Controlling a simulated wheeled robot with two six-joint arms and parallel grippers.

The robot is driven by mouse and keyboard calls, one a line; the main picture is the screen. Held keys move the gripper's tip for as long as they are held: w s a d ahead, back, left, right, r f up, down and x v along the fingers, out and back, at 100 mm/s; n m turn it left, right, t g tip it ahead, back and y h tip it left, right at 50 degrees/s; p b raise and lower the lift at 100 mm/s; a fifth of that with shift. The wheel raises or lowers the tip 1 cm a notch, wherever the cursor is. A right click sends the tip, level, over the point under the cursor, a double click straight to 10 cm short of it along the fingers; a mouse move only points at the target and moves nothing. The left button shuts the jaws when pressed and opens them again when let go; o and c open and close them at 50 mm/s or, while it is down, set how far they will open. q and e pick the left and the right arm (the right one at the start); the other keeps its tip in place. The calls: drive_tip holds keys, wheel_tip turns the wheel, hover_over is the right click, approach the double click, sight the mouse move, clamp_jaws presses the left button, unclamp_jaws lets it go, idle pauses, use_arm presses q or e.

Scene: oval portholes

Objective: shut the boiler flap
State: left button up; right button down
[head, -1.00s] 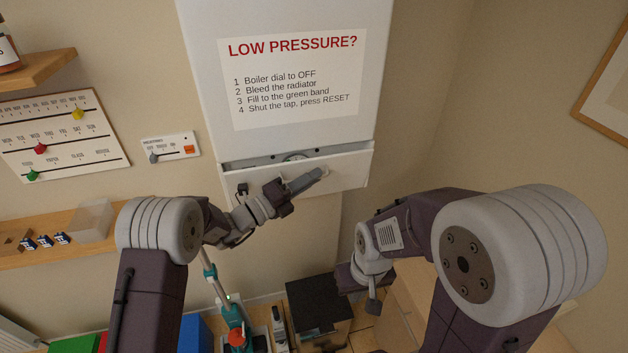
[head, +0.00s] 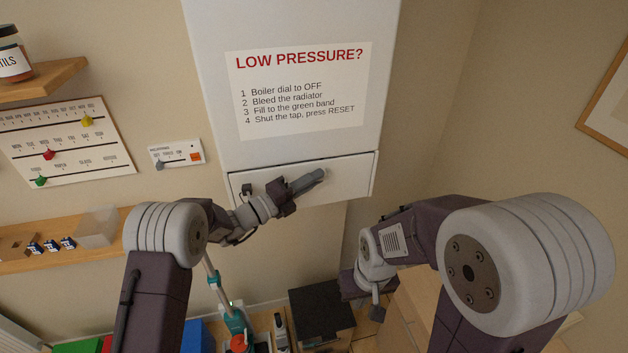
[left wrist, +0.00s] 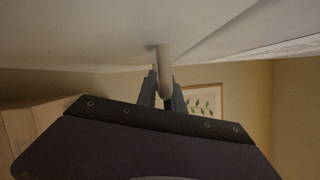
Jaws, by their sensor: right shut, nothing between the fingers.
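The boiler flap (head: 345,176) is a white panel at the bottom of the boiler (head: 306,135). It now sits level with the boiler's front, with only a thin dark seam along its top edge. My left gripper (head: 318,177) is at the flap's face, with its fingers on the flap's small pale knob (head: 323,172). In the left wrist view the knob (left wrist: 163,68) stands between the two dark fingers, which close on it. My right gripper (head: 377,305) is low and right of the boiler, shut and empty, partly hidden by its own wrist.
A wall panel with coloured sliders (head: 65,140) and a small slider plate (head: 175,153) are left of the boiler. A wooden shelf (head: 60,262) holds small boxes and a clear bin (head: 98,228). A dark box (head: 322,310) stands below.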

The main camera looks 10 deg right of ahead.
use_arm(q)
drive_tip(key=shift+o, duration=1.2)
drive_tip(key=shift+w, duration=0.15)
drive_tip(key=shift+a+f+b, duration=0.15)
drive_tip(key=shift+a+b, duration=0.15)
drive_tip(key=r+b+v, duration=0.1)
drive_tip(key=b+v, duration=0.2)
drive_tip(key=v, duration=0.5)
drive_tip(key=shift+s+a+f, duration=0.2)
drive_tip(key=shift+f, duration=0.2)
